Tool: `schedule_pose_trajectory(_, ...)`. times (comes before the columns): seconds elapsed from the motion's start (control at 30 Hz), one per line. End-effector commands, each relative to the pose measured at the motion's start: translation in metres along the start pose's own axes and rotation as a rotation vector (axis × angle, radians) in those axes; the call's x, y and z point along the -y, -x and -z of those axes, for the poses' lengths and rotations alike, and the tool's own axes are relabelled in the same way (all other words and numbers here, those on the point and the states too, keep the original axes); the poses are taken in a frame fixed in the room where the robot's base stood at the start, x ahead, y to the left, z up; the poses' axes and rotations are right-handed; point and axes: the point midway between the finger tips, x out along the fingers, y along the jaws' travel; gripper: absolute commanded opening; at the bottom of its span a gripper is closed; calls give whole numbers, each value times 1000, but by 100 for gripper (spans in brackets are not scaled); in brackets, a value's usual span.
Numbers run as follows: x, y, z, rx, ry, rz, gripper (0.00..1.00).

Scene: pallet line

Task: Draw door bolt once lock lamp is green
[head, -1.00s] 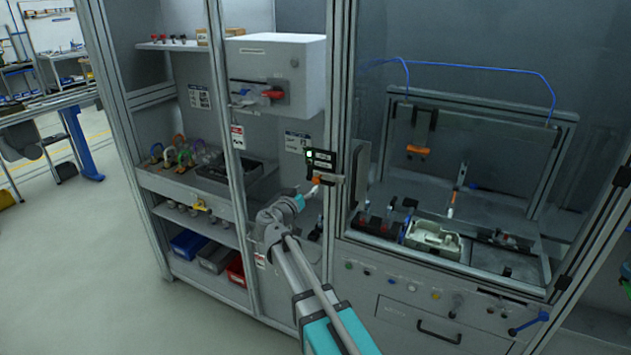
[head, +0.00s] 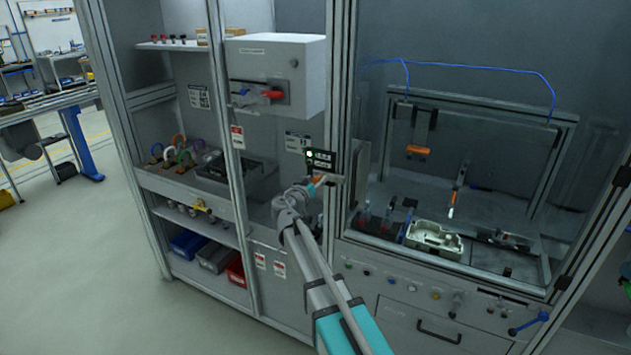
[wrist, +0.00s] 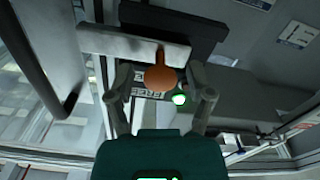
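The lock box (head: 320,160) sits on the door post, a dark plate with a green lit lamp (head: 310,154). The lamp also glows green in the wrist view (wrist: 180,99). The door bolt has an orange round knob (wrist: 160,78) on a short stem from a metal bar (wrist: 130,45). My gripper (wrist: 160,95) is at the bolt in the wrist view, its two fingers apart, one on each side of the knob. Whether either finger touches the knob I cannot tell. In the head view my gripper (head: 313,186) partly covers the knob.
A glazed cell with a pale tray (head: 434,240) stands right of the post. A door handle (wrist: 40,70) shows at left in the wrist view. A grey cabinet with a red switch (head: 272,94) and shelves stands left. Open floor lies at the far left.

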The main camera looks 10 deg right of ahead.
Motion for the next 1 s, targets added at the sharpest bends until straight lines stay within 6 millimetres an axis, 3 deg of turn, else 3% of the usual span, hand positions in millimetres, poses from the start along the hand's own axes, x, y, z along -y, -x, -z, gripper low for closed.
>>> schedule_pose_trajectory(0.07,0,0,0,0,0,0,45)
schedule_pose_trajectory(0.3,0,0,0,0,0,0,0)
schedule_pose_trajectory(0.57,4,0,1,0,0,1,0)
schedule_pose_trajectory(0.83,39,-2,11,-1,1,2,0)
schedule_pose_trajectory(1.0,45,0,12,-2,1,2,0)
